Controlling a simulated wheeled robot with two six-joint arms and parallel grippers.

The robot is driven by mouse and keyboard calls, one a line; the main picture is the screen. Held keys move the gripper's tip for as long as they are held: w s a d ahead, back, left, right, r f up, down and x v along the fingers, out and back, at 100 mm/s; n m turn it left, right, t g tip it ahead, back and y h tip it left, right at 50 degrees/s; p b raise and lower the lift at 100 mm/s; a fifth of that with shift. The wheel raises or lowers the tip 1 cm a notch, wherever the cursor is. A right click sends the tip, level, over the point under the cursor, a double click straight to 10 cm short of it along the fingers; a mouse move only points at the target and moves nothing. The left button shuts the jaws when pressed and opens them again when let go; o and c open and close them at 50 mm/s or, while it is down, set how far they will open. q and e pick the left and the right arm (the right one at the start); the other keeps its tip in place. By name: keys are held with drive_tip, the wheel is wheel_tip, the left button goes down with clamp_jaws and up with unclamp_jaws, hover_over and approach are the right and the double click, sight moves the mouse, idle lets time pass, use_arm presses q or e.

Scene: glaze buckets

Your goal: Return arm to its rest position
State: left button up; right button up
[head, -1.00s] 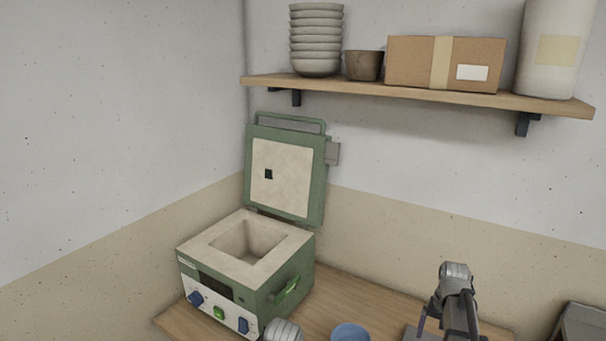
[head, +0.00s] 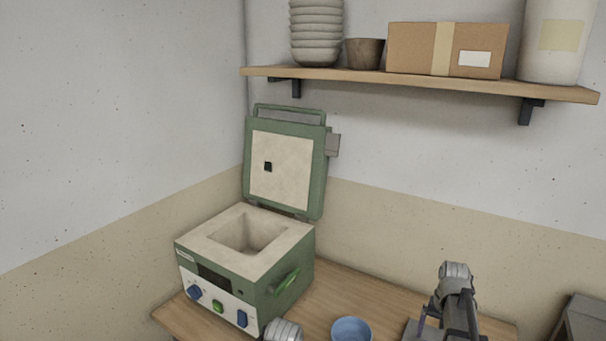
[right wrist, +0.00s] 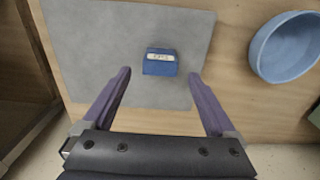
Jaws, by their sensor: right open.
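My right gripper (right wrist: 160,88) is open in the right wrist view, its two purple fingers spread wide with nothing between them. Beyond the fingers, a small blue block with a white label (right wrist: 160,62) lies on a grey mat (right wrist: 90,40). In the head view my right arm (head: 455,300) shows at the lower right, above the wooden table; its fingertips are not clear there. A bit of my left arm (head: 284,331) shows at the bottom edge, and its gripper is out of view.
A green kiln (head: 260,277) with its lid (head: 283,170) raised and its chamber empty stands on the table (head: 350,287). A blue bowl (head: 351,330) sits right of it and also shows in the right wrist view (right wrist: 283,58). A shelf (head: 420,87) holds bowls and a box.

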wheel_tip(320, 180, down, 6)
drive_tip(key=b, duration=0.5)
wheel_tip(320, 180, up, 12)
drive_tip(key=s+d+m+p, duration=0.1)
drive_tip(key=p, duration=1)
drive_tip(key=shift+s+d+p, duration=0.15)
drive_tip(key=shift+d+p, duration=0.1)
drive_tip(key=shift+p, duration=0.15)
drive_tip(key=shift+a+f, duration=0.1)
